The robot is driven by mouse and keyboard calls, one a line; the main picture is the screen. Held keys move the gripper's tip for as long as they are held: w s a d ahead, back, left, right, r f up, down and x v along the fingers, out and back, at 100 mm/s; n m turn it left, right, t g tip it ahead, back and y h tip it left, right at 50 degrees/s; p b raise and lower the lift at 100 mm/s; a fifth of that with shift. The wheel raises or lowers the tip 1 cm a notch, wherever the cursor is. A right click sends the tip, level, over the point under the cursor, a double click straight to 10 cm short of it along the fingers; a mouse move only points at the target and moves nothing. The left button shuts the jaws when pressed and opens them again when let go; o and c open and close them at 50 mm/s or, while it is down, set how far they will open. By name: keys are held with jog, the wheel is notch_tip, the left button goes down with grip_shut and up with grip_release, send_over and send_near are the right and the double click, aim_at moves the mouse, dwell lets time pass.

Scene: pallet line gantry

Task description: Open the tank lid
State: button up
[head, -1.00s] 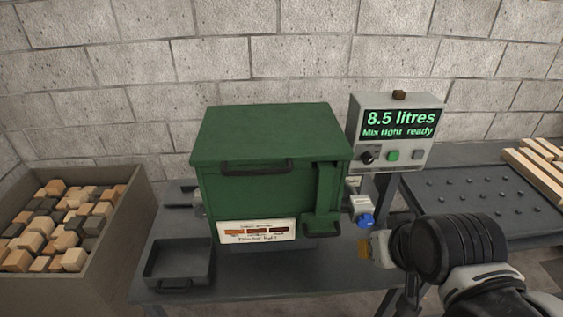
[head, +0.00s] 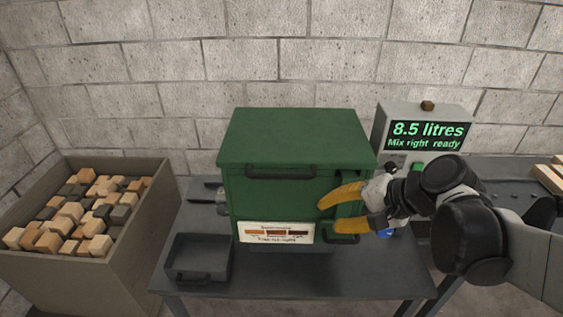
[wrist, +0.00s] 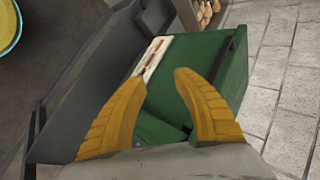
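The green tank (head: 260,208) stands on a dark table, with its flat green lid (head: 295,135) shut on top. A dark bar handle (head: 280,172) runs along the lid's front edge. My gripper (head: 330,215) is open and empty, its two yellow fingers in front of the tank's right front, below and to the right of the handle. It hides part of the upright part on that side. In the wrist view, the spread fingers (wrist: 160,79) point at the green tank (wrist: 190,55); I cannot tell whether they touch it.
A display box (head: 425,132) reading 8.5 litres stands right of the tank, behind my arm. A shallow dark tray (head: 199,275) sits at the table's left front. A bin (head: 125,225) of wooden blocks stands at the left. The table front (head: 290,287) is clear.

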aim_at(286, 177)
jog(key=w+a+r+m+y+p, duration=0.1)
jog(key=w+a+r+m+y, duration=0.2)
jog(key=w+y, duration=0.4)
jog(key=shift+y, duration=0.3)
jog(key=b+x, duration=0.2)
jog(key=x, duration=0.8)
jog(key=shift+a, duration=0.15)
grip_shut()
